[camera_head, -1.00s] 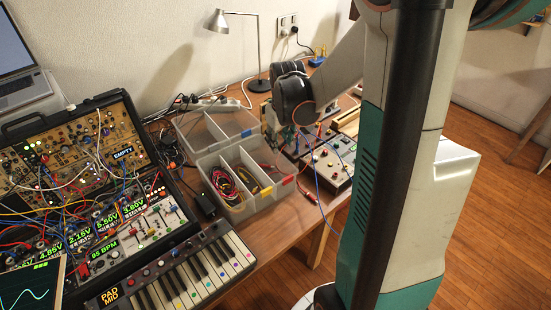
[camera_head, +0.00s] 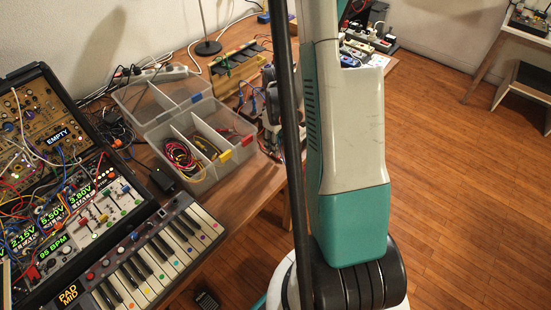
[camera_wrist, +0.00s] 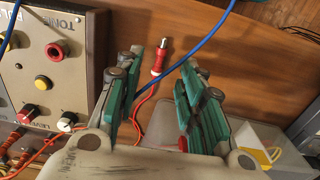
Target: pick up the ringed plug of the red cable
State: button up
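In the wrist view a red plug (camera_wrist: 160,60) with a pale ring and a metal tip lies on the wooden table. A thin red cable (camera_wrist: 146,97) runs from its lower end towards my gripper. My gripper (camera_wrist: 174,62) is open, its green-padded fingers on either side of the plug in the picture. The plug appears beyond the fingertips, with no contact visible; the exact gap is unclear. A blue cable (camera_wrist: 209,38) crosses just below and right of the plug. In the head view my arm hides the plug and the fingers cannot be made out.
A grey panel box (camera_wrist: 88,60) with knobs and a red socket stands left of the plug. A clear bin (camera_wrist: 295,158) is at lower right. In the head view the divided bin (camera_head: 204,180) holds cables, beside the keyboard (camera_head: 150,265) and synth case (camera_head: 125,215).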

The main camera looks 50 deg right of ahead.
jog(key=f+b, duration=0.2)
jog(key=f, duration=0.3)
jog(key=shift+w+f+b, duration=0.2)
jog(key=shift+b, duration=0.2)
jog(key=shift+r, duration=0.1)
grip_shut()
